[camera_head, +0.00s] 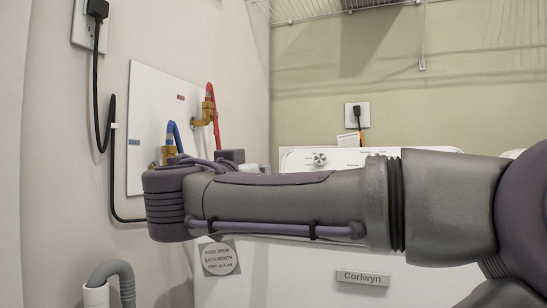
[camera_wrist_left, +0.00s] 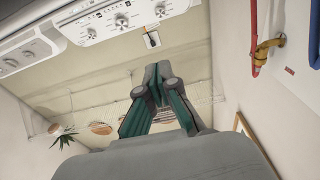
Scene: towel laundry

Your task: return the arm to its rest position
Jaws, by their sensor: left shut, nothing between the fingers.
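One of my arms crosses the head view from the right edge to the left wall side, in front of the white washer (camera_head: 430,285). Its fingers cannot be made out there. In the left wrist view my left gripper (camera_wrist_left: 157,70) is shut and empty, its dark green fingers meeting at the tips. No towel shows in either view. My right gripper is not in view.
The washer's control panel (camera_wrist_left: 112,22) shows at the top of the wrist view. Red hose (camera_head: 213,112) and blue hose (camera_head: 174,136) on brass valves, a black cord (camera_head: 100,130) and a grey drain hose (camera_head: 113,270) are near the left wall. A wire shelf (camera_head: 330,8) hangs above.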

